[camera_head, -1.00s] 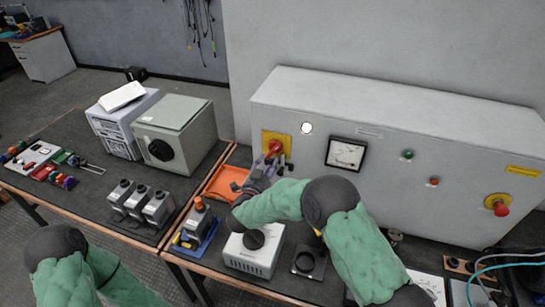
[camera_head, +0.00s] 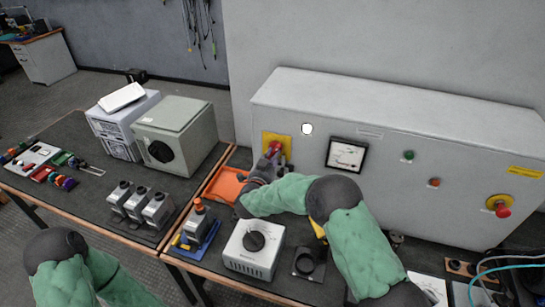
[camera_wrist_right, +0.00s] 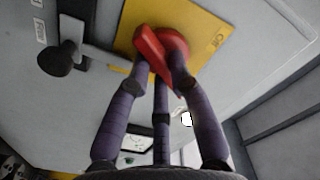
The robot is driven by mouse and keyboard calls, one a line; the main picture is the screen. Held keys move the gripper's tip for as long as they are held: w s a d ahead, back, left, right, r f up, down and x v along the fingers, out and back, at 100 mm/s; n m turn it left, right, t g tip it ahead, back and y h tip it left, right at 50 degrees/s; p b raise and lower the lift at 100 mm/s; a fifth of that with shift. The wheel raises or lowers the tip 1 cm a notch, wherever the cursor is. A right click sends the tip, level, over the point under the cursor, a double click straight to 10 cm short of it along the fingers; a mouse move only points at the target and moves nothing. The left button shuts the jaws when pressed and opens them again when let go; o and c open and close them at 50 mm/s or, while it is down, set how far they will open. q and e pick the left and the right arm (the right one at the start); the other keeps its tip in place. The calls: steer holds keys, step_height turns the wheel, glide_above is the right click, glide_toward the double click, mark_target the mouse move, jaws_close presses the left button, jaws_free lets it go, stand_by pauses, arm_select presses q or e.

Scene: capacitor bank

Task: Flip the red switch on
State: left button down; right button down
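The red switch (camera_head: 275,148) sits on a yellow plate (camera_head: 284,140) at the left end of the grey cabinet's front. In the right wrist view the red switch (camera_wrist_right: 153,52) has a handle lying at a slant across the yellow plate (camera_wrist_right: 206,33). My right gripper (camera_head: 268,162) is right at the switch. In the wrist view its purple fingers (camera_wrist_right: 158,62) stand on both sides of the red handle, tips close to it; whether they press on it I cannot tell. My left arm shows at the lower left; its gripper is out of the picture.
An orange tray (camera_head: 226,186) lies left of my right gripper. A white box with a black knob (camera_head: 252,250) stands below my forearm. The grey cabinet (camera_head: 385,125) also carries a meter (camera_head: 345,155) and a second red knob (camera_head: 502,209) at right.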

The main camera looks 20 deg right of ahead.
steer(key=m+b, duration=0.2)
steer(key=b, duration=0.1)
steer(key=shift+m, duration=0.3)
steer(key=c, duration=1.1)
jaws_free()
steer(key=v, duration=1.2)
